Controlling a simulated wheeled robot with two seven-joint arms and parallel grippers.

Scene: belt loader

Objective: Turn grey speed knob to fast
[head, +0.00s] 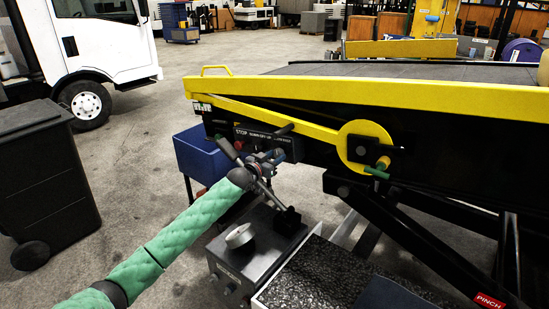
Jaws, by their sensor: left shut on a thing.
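My left gripper (268,159) is at the black control panel (250,132) marked STOP, on the side of the belt loader. It is shut on a small part there; its own fingers hide most of that part, so I cannot tell which control it is. A pale grey round knob (240,237) sits on top of a dark grey box (252,262), below and apart from the gripper. Its pointer setting is too small to read. My right gripper is not in view.
The belt loader's yellow rail (400,92) runs above the panel, with a yellow disc (364,147) to the right. A black lever end (288,217) stands on the grey box. A blue bin (200,155) is behind; a dark wheeled bin (45,180) stands left.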

